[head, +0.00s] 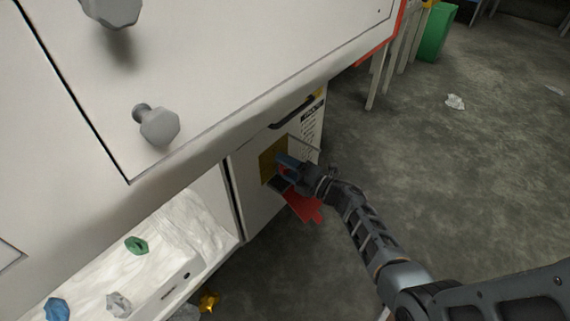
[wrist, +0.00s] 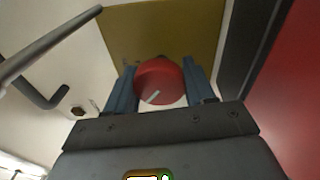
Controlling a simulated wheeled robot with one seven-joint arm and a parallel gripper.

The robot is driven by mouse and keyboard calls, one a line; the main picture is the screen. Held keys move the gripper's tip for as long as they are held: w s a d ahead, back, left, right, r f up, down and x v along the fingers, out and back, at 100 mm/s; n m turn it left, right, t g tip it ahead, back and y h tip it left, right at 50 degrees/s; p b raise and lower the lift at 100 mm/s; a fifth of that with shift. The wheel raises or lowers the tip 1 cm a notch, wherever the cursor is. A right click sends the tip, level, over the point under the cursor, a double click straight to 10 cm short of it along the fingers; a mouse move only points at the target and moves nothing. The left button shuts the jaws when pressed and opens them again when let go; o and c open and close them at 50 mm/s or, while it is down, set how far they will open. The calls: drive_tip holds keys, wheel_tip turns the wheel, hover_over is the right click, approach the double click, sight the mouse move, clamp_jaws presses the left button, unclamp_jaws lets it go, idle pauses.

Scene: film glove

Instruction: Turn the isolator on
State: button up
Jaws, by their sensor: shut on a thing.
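The isolator is a red round knob (wrist: 160,82) with a pale mark on its face, mounted on a yellow plate (wrist: 170,35). In the head view the yellow plate (head: 268,163) is on the front of a white cabinet, and the knob is mostly hidden by my gripper. My gripper (wrist: 162,88) is shut on the red knob, with one blue finger on each side of it. It also shows in the head view (head: 284,166) at the plate. The pale mark slants; I cannot tell which switch position it stands at.
A dark bar handle (head: 292,113) is above the plate. A red panel (head: 303,206) hangs just below my gripper. The floor at the right is mostly clear.

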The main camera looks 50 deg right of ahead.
drive_tip(key=m, duration=0.3)
drive_tip(key=m+p, duration=0.1)
drive_tip(key=m, duration=0.2)
drive_tip(key=shift+r+t+h, duration=0.15)
drive_tip(key=shift+t+h, duration=0.15)
drive_tip(key=shift+m+h+p, duration=0.5)
drive_tip(key=shift+m+p, duration=0.3)
drive_tip(key=shift+m, duration=1.6)
drive_tip(key=o, duration=1)
drive_tip(key=s, duration=0.2)
drive_tip(key=s+p, duration=0.1)
drive_tip(key=s, duration=0.3)
drive_tip(key=shift+s+d+f, duration=0.15)
drive_tip(key=shift+f, duration=0.25)
drive_tip(key=shift+s+f, duration=0.15)
drive_tip(key=shift+s, duration=0.6)
